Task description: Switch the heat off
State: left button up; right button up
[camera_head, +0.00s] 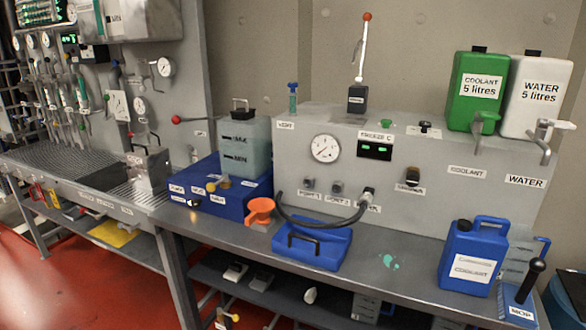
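No gripper of mine shows in the head view. I cannot read any label that says heat. A dark knob or switch (412,176) sits on the front of the grey console (330,190), with a small unreadable label under it. Another small dark control (426,129) sits on the console top. A black box with an upright orange-tipped lever (363,52) stands at the back. A black display (375,147) with lit green digits sits under a label that seems to read "FREEZE C". A blue box (222,194) at left carries several small labelled controls, too small to tell, and a small glowing light.
A round gauge (324,148) is on the console. Green and white tanks are above. A teal spill (390,262) lies on the bench.

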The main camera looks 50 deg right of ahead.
aim_at(195, 203)
jog(key=z, duration=1.25)
